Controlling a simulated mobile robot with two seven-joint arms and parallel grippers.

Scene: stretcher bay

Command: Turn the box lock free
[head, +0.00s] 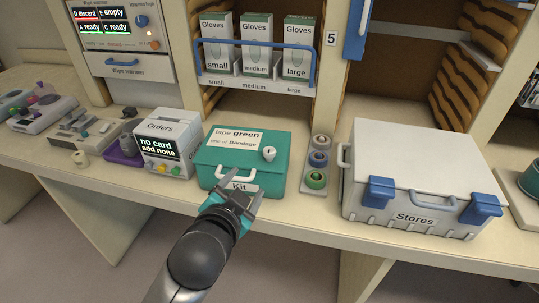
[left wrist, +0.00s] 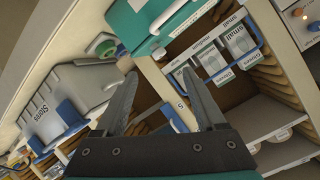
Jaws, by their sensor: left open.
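The teal Kit box (head: 230,160) stands shut on the counter, with a white handle (head: 238,186) on its front. A round white lock knob (head: 269,153) with a dark mark sits on its right side near the top front. My left gripper (head: 240,193) is open and empty, in front of the Kit box by its label, below and left of the knob. In the left wrist view my left gripper (left wrist: 160,82) has its fingers spread with nothing between them. My right gripper is out of view.
Tape rolls on a stand (head: 317,165) are just right of the Kit box. The white Stores box (head: 410,155) with blue latches stands further right. The Orders device (head: 170,145) is close on the left. A shelf of glove boxes (head: 257,50) is behind.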

